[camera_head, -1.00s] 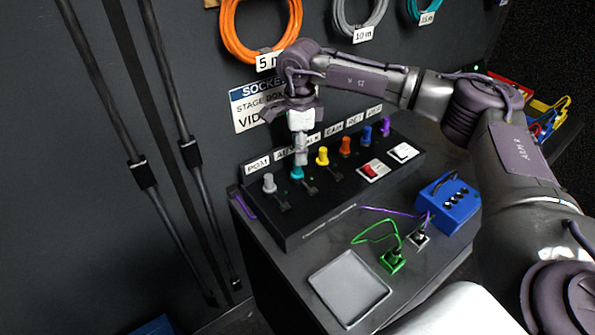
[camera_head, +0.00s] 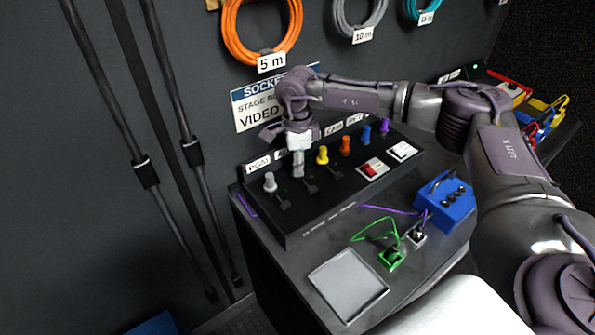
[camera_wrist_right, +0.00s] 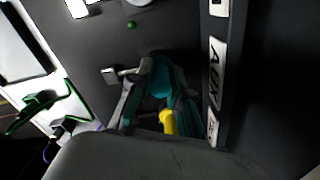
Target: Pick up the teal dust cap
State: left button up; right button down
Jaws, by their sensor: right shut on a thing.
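The teal dust cap (camera_wrist_right: 160,76) shows in the right wrist view between the two fingers of my right gripper (camera_wrist_right: 158,92). In the head view my right gripper (camera_head: 298,168) points straight down onto the black socket box (camera_head: 310,218), between the grey cap and the yellow cap, and hides the teal cap there. My right gripper is shut on the teal cap. I cannot tell whether the cap still sits on its socket. My left gripper is not in view.
A grey cap (camera_head: 270,182) stands left of the gripper; yellow (camera_head: 322,155), orange (camera_head: 345,145), blue (camera_head: 366,134) and purple caps stand right. A square tray (camera_head: 348,284), a green connector (camera_head: 391,259) and a blue box (camera_head: 445,203) lie in front. The wall is close behind.

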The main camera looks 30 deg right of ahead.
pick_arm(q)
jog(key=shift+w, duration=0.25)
pick_arm(e)
jog(key=shift+r, duration=0.15)
